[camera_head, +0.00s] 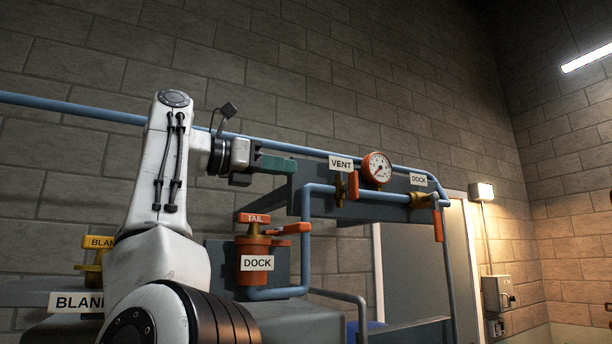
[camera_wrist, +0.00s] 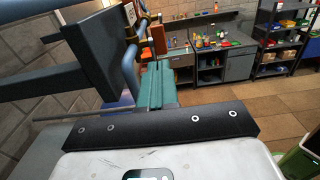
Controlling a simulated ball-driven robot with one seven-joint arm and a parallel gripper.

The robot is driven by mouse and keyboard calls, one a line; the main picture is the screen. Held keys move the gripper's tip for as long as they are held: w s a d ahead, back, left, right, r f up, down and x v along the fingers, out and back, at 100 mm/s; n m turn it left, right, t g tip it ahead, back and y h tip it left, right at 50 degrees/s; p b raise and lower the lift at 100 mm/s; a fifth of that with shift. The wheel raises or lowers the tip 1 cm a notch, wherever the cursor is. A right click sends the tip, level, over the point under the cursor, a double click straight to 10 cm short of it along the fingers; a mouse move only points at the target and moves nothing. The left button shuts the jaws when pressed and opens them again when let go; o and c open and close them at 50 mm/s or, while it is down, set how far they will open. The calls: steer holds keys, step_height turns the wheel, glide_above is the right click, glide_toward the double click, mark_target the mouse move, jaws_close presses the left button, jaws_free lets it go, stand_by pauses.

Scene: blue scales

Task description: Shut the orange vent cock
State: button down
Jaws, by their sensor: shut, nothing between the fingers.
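The orange vent cock handle (camera_head: 352,187) stands upright beside its brass body (camera_head: 340,190), just below the VENT label (camera_head: 341,164). The handle crosses the level of the horizontal blue pipe. In the wrist view the orange handle (camera_wrist: 158,40) shows just beyond my fingertips, with the brass body (camera_wrist: 143,24) to its left. My gripper (camera_head: 293,165) has teal fingers, shut and empty, pointing right toward the cock from the left and apart from it in the head view. The shut fingers also show in the wrist view (camera_wrist: 156,68).
A red-rimmed gauge (camera_head: 377,168) sits right of the vent cock. A DOCK cock with an orange lever (camera_head: 438,225) is farther right. An orange DOCK canister (camera_head: 254,260) stands below my gripper. A dark panel (camera_wrist: 95,55) is close on the left in the wrist view.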

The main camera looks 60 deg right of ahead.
mark_target(353, 177)
steer(key=x, duration=1.3)
steer(key=shift+s+d, duration=0.25)
steer(key=shift+s, duration=0.2)
